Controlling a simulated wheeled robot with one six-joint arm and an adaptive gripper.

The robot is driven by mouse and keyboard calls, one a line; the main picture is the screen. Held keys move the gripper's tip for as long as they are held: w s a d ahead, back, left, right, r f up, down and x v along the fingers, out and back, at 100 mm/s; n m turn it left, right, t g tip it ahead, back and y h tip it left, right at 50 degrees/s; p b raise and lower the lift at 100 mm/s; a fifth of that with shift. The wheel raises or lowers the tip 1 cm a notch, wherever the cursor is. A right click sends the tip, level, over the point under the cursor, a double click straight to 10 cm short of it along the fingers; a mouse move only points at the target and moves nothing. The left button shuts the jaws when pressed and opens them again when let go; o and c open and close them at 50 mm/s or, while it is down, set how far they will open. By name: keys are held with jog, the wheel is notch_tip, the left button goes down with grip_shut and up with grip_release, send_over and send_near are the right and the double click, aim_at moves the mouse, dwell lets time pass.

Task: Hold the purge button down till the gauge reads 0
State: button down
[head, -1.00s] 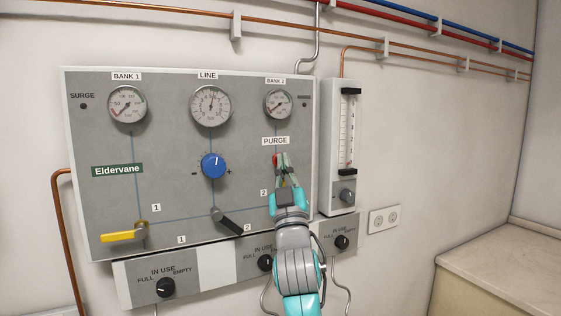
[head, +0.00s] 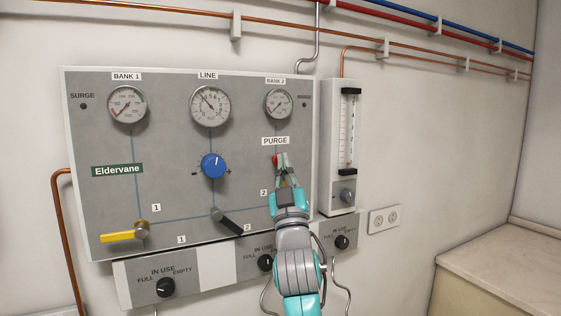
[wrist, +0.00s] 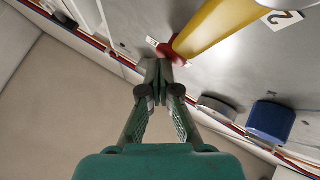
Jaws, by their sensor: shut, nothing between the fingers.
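The red purge button (head: 275,160) sits under the PURGE label on the grey panel, partly covered by my gripper. My gripper (head: 283,156) is shut and empty, its fingertips at the button and seeming to touch it. In the wrist view the closed fingertips (wrist: 160,64) meet the edge of the red button (wrist: 176,55). The exact contact and how far the button is pressed are hard to tell. The LINE gauge (head: 210,106) has its needle pointing up and left. The BANK 1 gauge (head: 128,106) and right bank gauge (head: 278,104) have needles pointing down-left.
A yellow handle (wrist: 210,25) lies beside the button in the wrist view. The blue knob (head: 213,166), black lever (head: 230,222) and left yellow lever (head: 122,236) are on the panel. A flowmeter (head: 346,140) stands right of it.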

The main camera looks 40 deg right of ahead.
jog(key=shift+s+a, duration=0.2)
jog(key=shift+s, duration=0.45)
jog(key=shift+s+a, duration=0.25)
jog(key=shift+s, duration=0.55)
jog(key=shift+s+a, duration=0.2)
jog(key=shift+s, duration=0.65)
jog(key=shift+s+a, duration=0.25)
jog(key=shift+s, duration=0.55)
